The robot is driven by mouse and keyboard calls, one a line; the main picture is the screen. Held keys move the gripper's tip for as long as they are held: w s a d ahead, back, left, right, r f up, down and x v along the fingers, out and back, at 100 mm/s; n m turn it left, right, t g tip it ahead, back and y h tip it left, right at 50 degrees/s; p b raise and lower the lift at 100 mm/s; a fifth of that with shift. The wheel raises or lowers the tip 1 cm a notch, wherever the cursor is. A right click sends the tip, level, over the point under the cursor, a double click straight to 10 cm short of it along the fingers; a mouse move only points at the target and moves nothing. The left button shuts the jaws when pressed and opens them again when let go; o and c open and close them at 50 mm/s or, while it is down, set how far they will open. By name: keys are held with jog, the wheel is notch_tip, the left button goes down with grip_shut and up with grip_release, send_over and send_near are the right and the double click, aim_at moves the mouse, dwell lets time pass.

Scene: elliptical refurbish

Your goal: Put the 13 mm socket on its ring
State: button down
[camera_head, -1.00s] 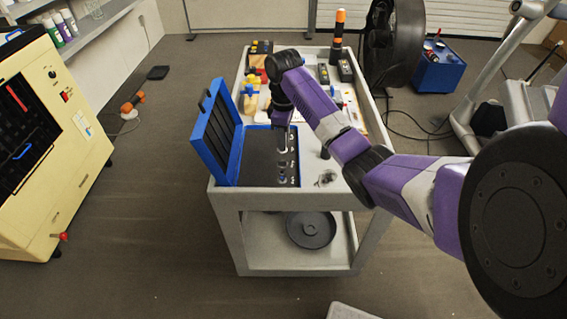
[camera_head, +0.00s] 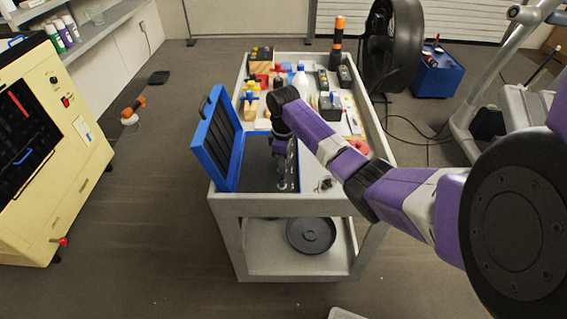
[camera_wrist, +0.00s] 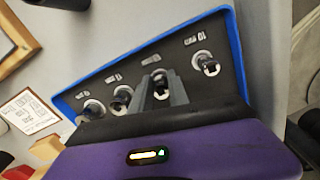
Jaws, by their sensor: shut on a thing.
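The open blue socket case (camera_head: 228,186) stands on the trolley, its lid tilted up on the left. In the wrist view its black insert (camera_wrist: 215,108) has a row of white rings with labels too small to read surely. My gripper (camera_wrist: 163,94) is over the second position from the right, shut on a metal socket (camera_wrist: 159,78), taken as the 13 mm one. Its lower end is hidden by the fingers, so I cannot tell whether it touches the ring. Other sockets stand on rings beside it, at the right (camera_wrist: 208,65) and left (camera_wrist: 121,98). In the head view my gripper (camera_head: 284,180) is low over the case.
Behind the case, the grey trolley (camera_head: 300,208) carries a dark box with a blue knob (camera_head: 330,102), yellow-and-red parts and an orange-topped tool (camera_head: 337,42). A black fan (camera_head: 392,45) stands behind its right side. A round dark plate (camera_head: 311,235) lies on the lower shelf.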

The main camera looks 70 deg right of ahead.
jog(key=c, duration=1.3)
grip_release()
jog(key=shift+f, duration=0.1)
jog(key=shift+o, duration=0.2)
notch_tip(320, 180, up, 12)
jog(key=shift+r+p, duration=0.2)
jog(key=shift+p, duration=0.2)
